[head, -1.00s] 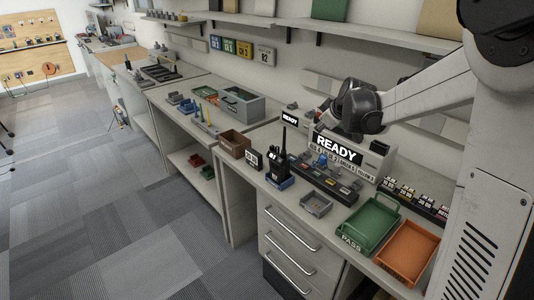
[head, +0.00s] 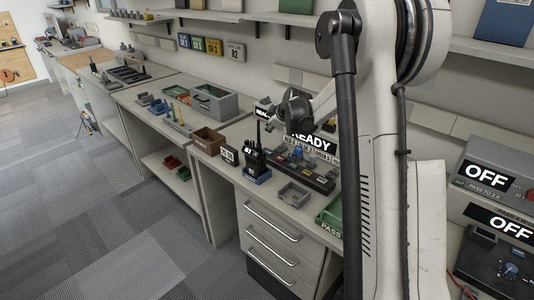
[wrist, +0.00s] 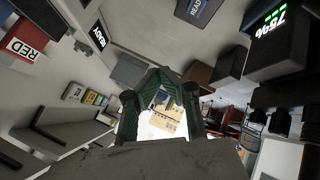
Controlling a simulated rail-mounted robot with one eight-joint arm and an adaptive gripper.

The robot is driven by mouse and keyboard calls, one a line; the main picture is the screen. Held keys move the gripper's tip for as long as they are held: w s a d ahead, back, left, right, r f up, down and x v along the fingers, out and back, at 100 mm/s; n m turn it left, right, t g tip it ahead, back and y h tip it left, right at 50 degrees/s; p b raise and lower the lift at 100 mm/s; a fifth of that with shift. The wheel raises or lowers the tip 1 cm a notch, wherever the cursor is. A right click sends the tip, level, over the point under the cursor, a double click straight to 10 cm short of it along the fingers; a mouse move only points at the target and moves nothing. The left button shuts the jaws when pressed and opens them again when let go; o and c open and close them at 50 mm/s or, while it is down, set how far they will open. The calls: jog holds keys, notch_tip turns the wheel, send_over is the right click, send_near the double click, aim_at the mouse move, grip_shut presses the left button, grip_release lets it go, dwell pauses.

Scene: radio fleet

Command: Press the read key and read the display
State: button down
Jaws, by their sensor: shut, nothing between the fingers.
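A tester with a large "READY" display (head: 313,141) stands at the back of the bench in the head view. A smaller "READY" display (head: 263,111) is to its left. In the wrist view, a dark box carries a lit display (wrist: 270,24) with green bars and tilted digits, apparently 75% or 76%. A "READY" display (wrist: 98,38) shows at the upper left there. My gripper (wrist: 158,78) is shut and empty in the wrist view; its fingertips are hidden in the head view. I cannot make out the read key.
A dark multi-slot rack (head: 300,168), a grey tray (head: 293,194) and a green tray (head: 331,215) are nearby. Devices showing "OFF" (head: 487,176) stand at the right.

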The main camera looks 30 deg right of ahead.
aim_at(269, 153)
jog(key=shift+f, duration=0.2)
jog(key=shift+f+b, duration=2.5)
jog(key=shift+f, duration=1.75)
jog(key=shift+f+b, duration=0.4)
jog(key=shift+f+b, duration=0.35)
jog(key=shift+r, duration=0.15)
jog(key=shift+r+p, duration=0.35)
jog(key=shift+r, duration=0.3)
